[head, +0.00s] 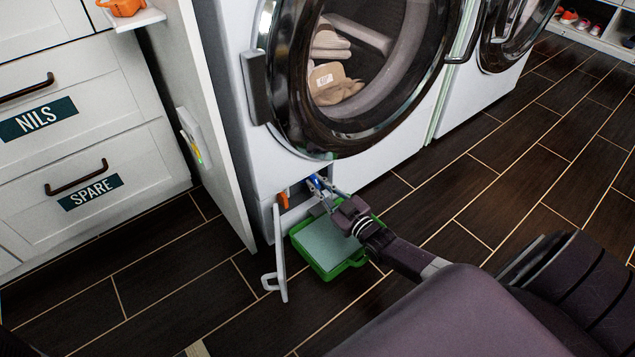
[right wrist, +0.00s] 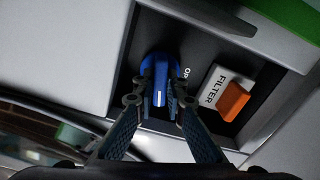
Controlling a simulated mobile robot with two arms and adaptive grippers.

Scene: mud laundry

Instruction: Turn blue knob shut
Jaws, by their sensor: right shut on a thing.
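The blue knob (right wrist: 158,72) sits in a dark recess low on the front of the washing machine. In the right wrist view it shows between the fingers of my right gripper (right wrist: 160,95), which is shut on it. A pale line on the knob runs along the finger direction. Lettering beside the knob is partly legible as "OP". In the head view my right gripper (head: 325,188) reaches into the open hatch, and a bit of blue shows at its tip. My left gripper is not in view.
An orange tab (right wrist: 235,100) with a "FILTER" label (right wrist: 217,87) is beside the knob. The open hatch door (head: 279,255) stands out to the left. A green tray (head: 328,252) lies on the floor below. Dark floor to the right is clear.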

